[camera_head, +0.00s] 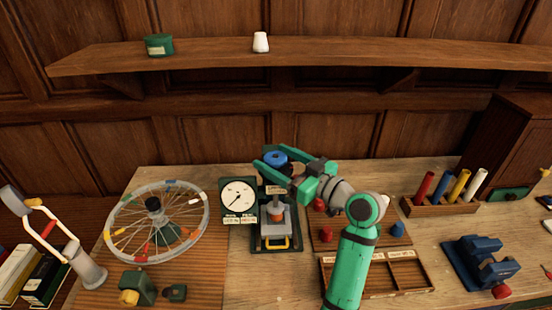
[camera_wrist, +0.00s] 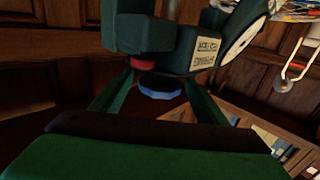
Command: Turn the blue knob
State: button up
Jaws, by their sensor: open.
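A round blue knob (camera_head: 275,157) shows at the top of the upright device with a grey block (camera_head: 277,222) and a dark base, right of the white dial. My gripper (camera_head: 271,157) is open, its two green fingers reaching left on either side of the blue knob in the head view. In the wrist view a blue disc (camera_wrist: 160,87), likely this knob, shows between the spread fingers (camera_wrist: 160,98). Contact cannot be told. The fingers and wrist partly hide the device. A smaller blue piece (camera_head: 397,230) stands on the board to the right.
A dial gauge (camera_head: 238,197) stands close left of the device, and a spoked wheel (camera_head: 157,222) lies farther left. A compartment tray (camera_head: 405,271), a rack of coloured tubes (camera_head: 440,207) and a blue vise (camera_head: 478,265) are right. A shelf (camera_head: 200,62) runs above.

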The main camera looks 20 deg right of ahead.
jog(key=shift+w, duration=0.2)
jog(key=c, duration=1.1)
jog(key=shift+o, duration=0.2)
jog(key=shift+a+m+h, duration=0.1)
jog(key=shift+m+h, duration=0.2)
jog(key=shift+h, duration=0.2)
